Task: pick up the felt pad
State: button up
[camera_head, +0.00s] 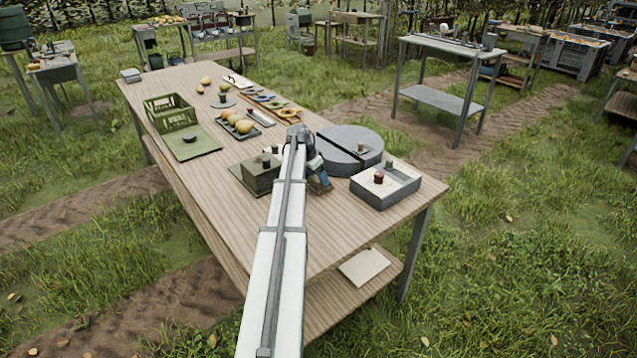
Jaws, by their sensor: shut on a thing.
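My arm reaches from the bottom edge over the wooden table. My gripper (319,181) is low over the table, between a dark green box and a round grey turntable. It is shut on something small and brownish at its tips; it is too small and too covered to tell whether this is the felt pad. A flat green mat (203,143) lies on the table's left side with a small dark disc (189,138) on it. I cannot tell whether either is felt.
The green box (257,176) stands close left of my gripper. A green crate (170,116) and a tray of pears (240,127) lie farther back. The table's front is clear.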

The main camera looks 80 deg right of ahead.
aim_at(317, 178)
jog(key=shift+c, duration=0.8)
notch_tip(317, 178, up, 10)
